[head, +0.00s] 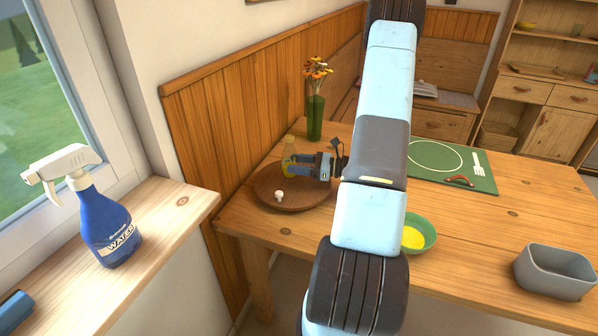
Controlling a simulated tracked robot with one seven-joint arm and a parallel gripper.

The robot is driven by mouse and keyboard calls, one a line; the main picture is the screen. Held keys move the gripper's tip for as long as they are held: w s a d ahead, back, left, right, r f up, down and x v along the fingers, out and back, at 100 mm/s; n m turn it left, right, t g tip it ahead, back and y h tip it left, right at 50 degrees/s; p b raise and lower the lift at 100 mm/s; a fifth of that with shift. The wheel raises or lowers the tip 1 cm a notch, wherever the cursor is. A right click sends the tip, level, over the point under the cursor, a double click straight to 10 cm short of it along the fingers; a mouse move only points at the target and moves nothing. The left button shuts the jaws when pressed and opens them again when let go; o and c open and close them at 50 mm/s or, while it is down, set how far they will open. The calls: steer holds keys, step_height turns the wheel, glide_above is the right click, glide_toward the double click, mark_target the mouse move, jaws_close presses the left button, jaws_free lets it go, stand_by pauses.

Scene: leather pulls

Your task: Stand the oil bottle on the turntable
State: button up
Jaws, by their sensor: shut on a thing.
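The oil bottle (289,150) is pale yellow and looks upright at the back left part of the turntable. The turntable (264,193) is a round brown wooden disc at the left end of the table. My gripper (291,165) reaches in from the right, low over the turntable, and is shut on the bottle. The fingers cover part of the bottle. I cannot tell whether its base touches the disc.
A small white mushroom-like object (279,196) sits on the turntable's front. A green vase with flowers (315,118) stands behind. A green bowl (419,229), green mat (472,170) and grey tub (554,270) are on the table. A spray bottle (107,225) stands on the windowsill.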

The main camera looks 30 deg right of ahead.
steer(key=shift+f, duration=1.4)
steer(key=shift+f, duration=0.1)
steer(key=o, duration=1.3)
